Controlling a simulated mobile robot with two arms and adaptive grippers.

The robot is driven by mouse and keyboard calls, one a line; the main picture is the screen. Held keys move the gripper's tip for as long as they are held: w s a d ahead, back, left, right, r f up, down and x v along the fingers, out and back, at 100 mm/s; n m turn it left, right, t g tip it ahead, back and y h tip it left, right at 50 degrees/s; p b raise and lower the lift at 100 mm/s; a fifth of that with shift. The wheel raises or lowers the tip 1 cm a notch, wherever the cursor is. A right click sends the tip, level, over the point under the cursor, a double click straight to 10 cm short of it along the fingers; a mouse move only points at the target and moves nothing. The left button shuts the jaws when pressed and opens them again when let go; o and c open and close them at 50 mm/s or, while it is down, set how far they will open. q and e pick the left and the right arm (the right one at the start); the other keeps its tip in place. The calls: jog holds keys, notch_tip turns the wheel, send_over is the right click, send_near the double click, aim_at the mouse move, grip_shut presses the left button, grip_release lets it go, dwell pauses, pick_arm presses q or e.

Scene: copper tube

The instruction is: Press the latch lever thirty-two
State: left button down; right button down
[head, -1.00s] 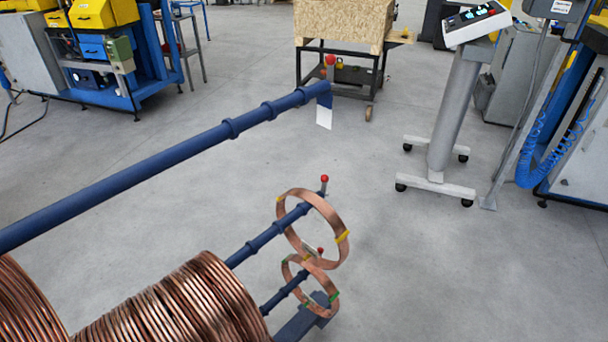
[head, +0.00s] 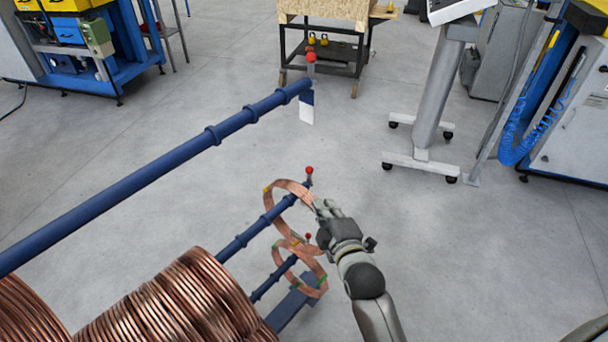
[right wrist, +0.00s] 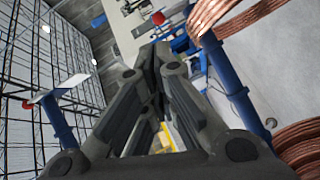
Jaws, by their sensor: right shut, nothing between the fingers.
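Three levers with red knobs stand at the tips of blue bars: a top lever (head: 311,60), a middle lever (head: 309,172) and a lower lever (head: 308,237). I cannot read which is thirty-two. My right gripper (head: 319,206) is shut and empty, just below and right of the middle lever, with its fingertips at the edge of an upper copper ring (head: 294,186). I cannot tell if they touch. In the right wrist view a red knob (right wrist: 158,18) shows beyond the shut fingers (right wrist: 155,58). My left gripper is out of view.
The upper ring hangs around the middle bar (head: 240,240); a lower ring (head: 321,268) hangs below it. Large copper coils (head: 175,305) fill the lower left. A wheeled console stand (head: 435,100) is at the upper right. The floor right of my arm is clear.

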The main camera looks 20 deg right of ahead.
jog(key=shift+w, duration=0.1)
jog(key=p, duration=0.2)
send_near(309, 176)
jog(key=w, duration=0.1)
jog(key=w+a+r, duration=0.1)
jog(key=w, duration=0.1)
jog(key=w+r, duration=0.1)
jog(key=shift+w+a, duration=0.15)
jog(key=shift+w, duration=0.1)
jog(key=shift+w+f, duration=0.3)
jog(key=shift+w, duration=0.65)
jog(key=shift+w+d+r+p, duration=0.1)
jog(key=shift+d+p, duration=0.1)
jog(key=shift+p, duration=0.2)
